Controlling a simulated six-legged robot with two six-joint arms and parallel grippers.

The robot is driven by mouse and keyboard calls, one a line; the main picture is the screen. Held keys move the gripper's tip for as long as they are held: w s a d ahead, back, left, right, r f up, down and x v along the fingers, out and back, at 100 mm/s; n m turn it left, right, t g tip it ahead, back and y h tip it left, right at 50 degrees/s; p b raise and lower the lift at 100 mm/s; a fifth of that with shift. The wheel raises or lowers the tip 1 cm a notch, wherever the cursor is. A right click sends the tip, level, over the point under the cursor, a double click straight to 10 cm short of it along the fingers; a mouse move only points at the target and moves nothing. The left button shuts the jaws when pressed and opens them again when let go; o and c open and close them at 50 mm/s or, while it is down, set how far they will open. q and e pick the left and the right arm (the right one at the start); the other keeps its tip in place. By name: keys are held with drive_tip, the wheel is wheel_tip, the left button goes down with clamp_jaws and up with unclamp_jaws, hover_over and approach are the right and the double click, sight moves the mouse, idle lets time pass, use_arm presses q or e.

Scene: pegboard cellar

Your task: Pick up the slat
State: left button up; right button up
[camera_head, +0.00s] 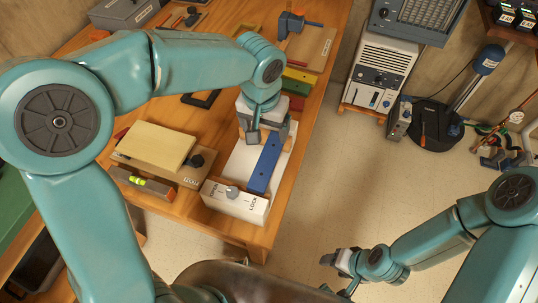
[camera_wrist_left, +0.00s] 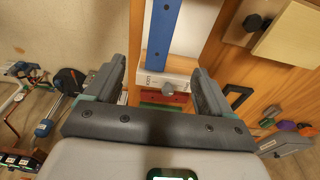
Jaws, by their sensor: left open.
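A blue slat (camera_head: 265,163) lies lengthwise along a white fixture (camera_head: 236,203) at the table's front right. It also shows in the left wrist view (camera_wrist_left: 163,30), running up between the fingers. My left gripper (camera_head: 268,134) is over the slat's far end, its fingers apart on either side. In the left wrist view my left gripper (camera_wrist_left: 155,85) is open and empty, the slat lying beyond the fingertips. I cannot tell the exact height gap. My right gripper (camera_head: 338,273) is low at the right, away from the table; its fingers look apart and empty.
The fixture has a knob (camera_head: 232,191) between OPEN and LOCK labels. A board with a yellow block (camera_head: 155,146) and a spirit level (camera_head: 143,183) lie left of it. Red, yellow and green pieces (camera_head: 297,86) lie behind. Open floor (camera_head: 330,190) is right of the table.

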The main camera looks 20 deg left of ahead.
use_arm(q)
hover_over(268, 159)
drive_tip(key=s, duration=0.1)
wheel_tip(268, 159, down, 9)
drive_tip(key=shift+s+f, duration=0.1)
drive_tip(key=shift+s, duration=0.05)
drive_tip(key=shift+s+d+f, duration=0.1)
drive_tip(key=shift+f, duration=0.3)
drive_tip(key=shift+w+f, duration=0.25)
drive_tip(key=shift+f, duration=0.7)
drive_tip(key=shift+w+f, duration=0.2)
drive_tip(key=shift+f, duration=0.8)
drive_tip(key=shift+w+f, duration=0.25)
drive_tip(key=shift+f, duration=0.7)
drive_tip(key=c, duration=1.2)
